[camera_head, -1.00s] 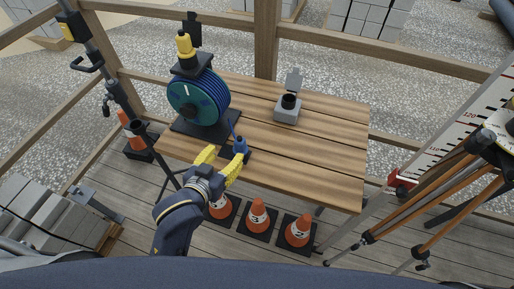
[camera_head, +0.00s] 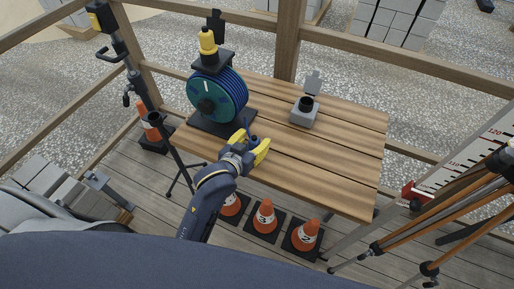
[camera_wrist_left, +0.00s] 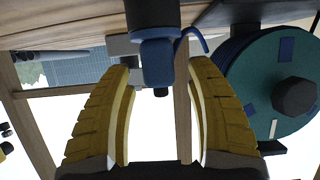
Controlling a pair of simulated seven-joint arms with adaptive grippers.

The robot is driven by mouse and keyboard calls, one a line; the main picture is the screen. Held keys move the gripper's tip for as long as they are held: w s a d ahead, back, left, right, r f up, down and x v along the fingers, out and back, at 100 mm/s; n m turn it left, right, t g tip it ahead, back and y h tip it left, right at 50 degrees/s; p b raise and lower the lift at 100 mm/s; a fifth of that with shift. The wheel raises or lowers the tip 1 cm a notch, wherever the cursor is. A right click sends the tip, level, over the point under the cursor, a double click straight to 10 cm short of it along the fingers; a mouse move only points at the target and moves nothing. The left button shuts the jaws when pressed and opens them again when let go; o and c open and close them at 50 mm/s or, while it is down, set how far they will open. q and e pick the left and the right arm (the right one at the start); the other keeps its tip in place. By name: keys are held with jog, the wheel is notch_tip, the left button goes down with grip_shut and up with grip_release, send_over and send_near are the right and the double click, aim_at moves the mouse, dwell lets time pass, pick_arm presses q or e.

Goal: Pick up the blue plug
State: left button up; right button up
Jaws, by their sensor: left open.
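The blue plug (camera_head: 254,138) stands at the front edge of the wooden table, beside the cable reel, partly hidden by my left gripper. My left gripper (camera_head: 251,143) is open, with its yellow fingers on either side of the plug. In the left wrist view, the plug (camera_wrist_left: 156,62) shows ahead of and between the tips of the open gripper (camera_wrist_left: 160,68), with a gap on each side. A blue cable (camera_wrist_left: 194,38) runs from near it toward the reel. My right gripper is not in view.
The cable reel (camera_head: 217,96) stands left on the table (camera_head: 340,145), with a yellow plug (camera_head: 207,41) on its top. A grey socket box (camera_head: 304,116) with a raised lid stands farther back. Orange cones (camera_head: 264,217) stand below the front edge. A tripod (camera_head: 440,222) is at the right.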

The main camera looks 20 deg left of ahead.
pick_arm(q)
jog(key=shift+w+f, duration=0.1)
jog(key=shift+w, duration=0.2)
jog(key=shift+c, duration=0.3)
grip_shut()
